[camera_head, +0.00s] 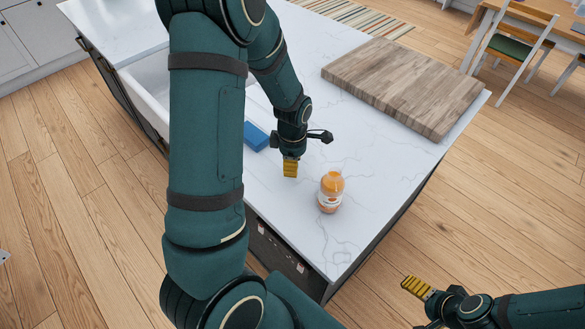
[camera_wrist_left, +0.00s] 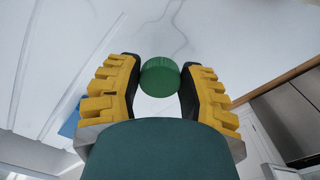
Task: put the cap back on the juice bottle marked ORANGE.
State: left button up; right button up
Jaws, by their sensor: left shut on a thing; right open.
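A juice bottle (camera_head: 331,192) with orange juice and a pale label stands upright on the white counter in the head view. The writing on its label is too small to read. My left gripper (camera_head: 290,168) is above the counter, to the left of the bottle and apart from it. In the left wrist view its two yellow-backed fingers are closed on a ridged green cap (camera_wrist_left: 160,77). The cap does not show in the head view. My right gripper (camera_head: 418,288) is open and empty at the lower right, out beyond the counter's edge.
A wooden cutting board (camera_head: 405,87) lies on the counter (camera_head: 375,165) behind the bottle. A blue sponge (camera_head: 256,136) lies left of my left gripper, near the sink (camera_head: 150,88). The counter around the bottle is clear. Chairs (camera_head: 512,45) stand at the far right.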

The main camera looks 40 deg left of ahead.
pick_arm(q)
notch_tip(320, 180, up, 6)
jog(key=shift+r+p, duration=0.25)
jog(key=shift+p, duration=0.1)
jog(key=shift+f, duration=0.1)
